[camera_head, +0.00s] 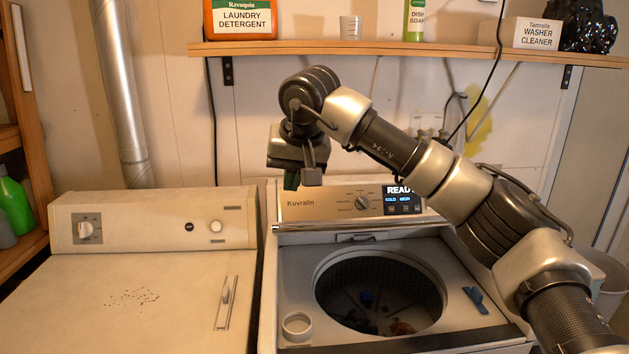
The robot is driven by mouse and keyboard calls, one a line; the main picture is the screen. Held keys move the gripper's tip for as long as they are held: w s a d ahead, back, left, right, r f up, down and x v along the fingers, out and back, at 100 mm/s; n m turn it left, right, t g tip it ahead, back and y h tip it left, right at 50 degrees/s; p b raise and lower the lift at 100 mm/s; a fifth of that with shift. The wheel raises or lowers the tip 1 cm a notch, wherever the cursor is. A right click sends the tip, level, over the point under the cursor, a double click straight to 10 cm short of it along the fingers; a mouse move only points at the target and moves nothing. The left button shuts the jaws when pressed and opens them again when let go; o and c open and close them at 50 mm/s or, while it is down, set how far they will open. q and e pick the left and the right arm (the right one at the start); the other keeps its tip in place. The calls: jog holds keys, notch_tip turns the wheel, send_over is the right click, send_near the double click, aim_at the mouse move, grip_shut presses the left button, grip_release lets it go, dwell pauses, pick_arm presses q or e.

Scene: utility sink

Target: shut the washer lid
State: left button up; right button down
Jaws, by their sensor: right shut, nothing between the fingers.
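The top-loading washer (293,260) stands right of centre, with its round drum opening (380,290) uncovered and some dark and coloured items inside. Its control panel (330,203) at the back reads "Kuvralin", with a lit display showing "READY". I cannot clearly make out the lid as a separate panel; the washer's top is open. My right gripper (301,182) hangs above the left part of the control panel, pointing down, shut and empty. My right arm crosses in front of the panel's right end. My left gripper is not in view.
A second appliance (100,295) with a flat top stands at left. A white cap-like ring (297,326) and a blue item (475,299) sit on the washer's rim. A wooden shelf (420,47) with detergent (240,18) and a washer cleaner box (523,33) runs above.

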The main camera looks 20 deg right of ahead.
jog(key=d+r+h, duration=0.2)
jog(key=d+r, duration=0.2)
jog(key=r, duration=0.1)
jog(key=p+x, duration=0.1)
jog(key=x, duration=0.3)
jog(key=s+p+x, duration=0.1)
jog(key=p+x, duration=0.1)
jog(key=x, duration=0.2)
jog(key=s+f+p+x, duration=0.1)
jog(key=p+x, duration=0.1)
jog(key=x, duration=0.2)
jog(key=shift+f, duration=0.25)
jog(key=shift+s+f, duration=0.25)
jog(key=shift+f, duration=0.1)
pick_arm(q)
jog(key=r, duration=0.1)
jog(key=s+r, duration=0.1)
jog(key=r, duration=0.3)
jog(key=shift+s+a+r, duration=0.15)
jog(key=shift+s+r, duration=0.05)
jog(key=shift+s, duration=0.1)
pick_arm(e)
jog(key=shift+a, duration=0.1)
